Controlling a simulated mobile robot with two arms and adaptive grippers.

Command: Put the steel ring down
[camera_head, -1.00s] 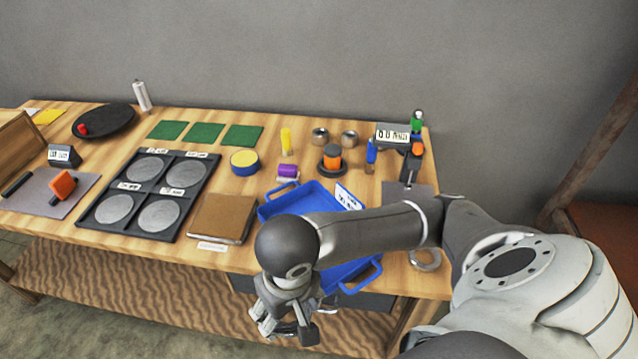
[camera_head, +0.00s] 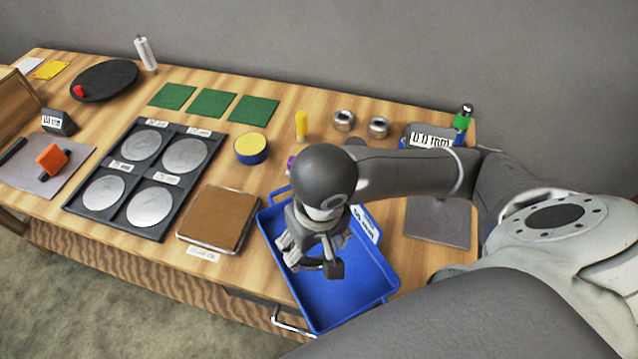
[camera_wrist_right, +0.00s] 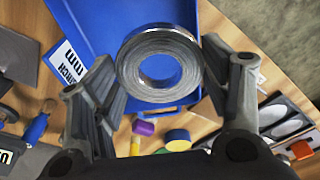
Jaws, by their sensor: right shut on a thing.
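The steel ring (camera_wrist_right: 161,64) is a thick, shiny ring between the two fingers of my right gripper (camera_wrist_right: 165,85) in the right wrist view. My right gripper is shut on it. In the head view my right gripper (camera_head: 314,266) points down over the blue tray (camera_head: 345,298), and the ring is mostly hidden by the fingers and hard to make out. The blue tray also shows behind the ring in the wrist view (camera_wrist_right: 105,22). How high the ring is above the tray floor is unclear. My left gripper is not in view.
A brown pad (camera_head: 217,218) lies left of the tray, and a black tray with round grey discs (camera_head: 128,173) lies further left. Two small steel cylinders (camera_head: 343,120) and a yellow-topped blue tin (camera_head: 251,148) stand behind. A grey mat (camera_head: 440,222) lies right. The visible tray floor looks clear.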

